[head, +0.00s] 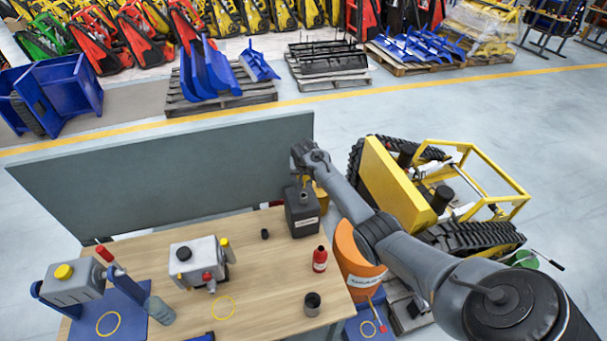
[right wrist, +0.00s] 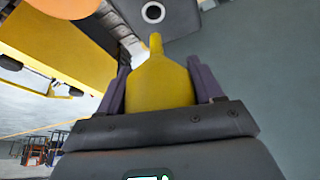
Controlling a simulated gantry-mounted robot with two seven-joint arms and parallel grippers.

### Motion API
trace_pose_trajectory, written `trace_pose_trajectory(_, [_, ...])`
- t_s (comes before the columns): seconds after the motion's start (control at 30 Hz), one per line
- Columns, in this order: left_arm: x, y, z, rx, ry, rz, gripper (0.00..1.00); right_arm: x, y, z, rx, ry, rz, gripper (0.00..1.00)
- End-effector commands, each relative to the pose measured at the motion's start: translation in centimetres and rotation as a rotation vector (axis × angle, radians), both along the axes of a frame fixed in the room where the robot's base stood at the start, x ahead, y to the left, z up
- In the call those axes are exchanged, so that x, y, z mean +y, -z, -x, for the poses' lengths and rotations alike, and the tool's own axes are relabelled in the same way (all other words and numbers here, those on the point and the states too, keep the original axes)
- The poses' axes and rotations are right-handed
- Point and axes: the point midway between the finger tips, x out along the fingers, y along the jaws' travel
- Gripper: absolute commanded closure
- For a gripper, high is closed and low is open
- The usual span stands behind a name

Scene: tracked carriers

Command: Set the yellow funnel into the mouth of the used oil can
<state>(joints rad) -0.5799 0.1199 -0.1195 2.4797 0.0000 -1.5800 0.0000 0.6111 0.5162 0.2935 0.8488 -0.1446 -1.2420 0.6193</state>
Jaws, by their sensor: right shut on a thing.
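My right gripper (right wrist: 159,80) is shut on the yellow funnel (right wrist: 162,82), with a dark finger on each side of its body. In the right wrist view the funnel's narrow spout points at the dark can's round mouth (right wrist: 153,12), with a gap between them in the picture. In the head view the dark grey used oil can (head: 302,218) stands upright at the bench's back right corner, and my right gripper (head: 302,172) is above and behind it. My left gripper is not in view.
An orange bin (head: 352,262) stands off the bench's right edge, near my right arm. A red bottle (head: 320,259), a dark cup (head: 312,304) and a grey unit (head: 192,262) are on the bench. A grey panel (head: 165,180) rises behind. A yellow tracked carrier (head: 385,180) is at right.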

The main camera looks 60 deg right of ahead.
Motion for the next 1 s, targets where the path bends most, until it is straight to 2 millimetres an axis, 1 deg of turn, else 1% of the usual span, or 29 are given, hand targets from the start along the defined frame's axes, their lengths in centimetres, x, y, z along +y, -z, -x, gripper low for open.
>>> trace_pose_trajectory(0.1, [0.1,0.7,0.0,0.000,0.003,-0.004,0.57,0.0,0.9,0.0,0.000,0.000,0.000,0.64])
trace_pose_trajectory(1.0, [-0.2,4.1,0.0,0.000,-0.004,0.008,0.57,0.0,6.2,0.0,-0.001,0.000,0.000,0.64])
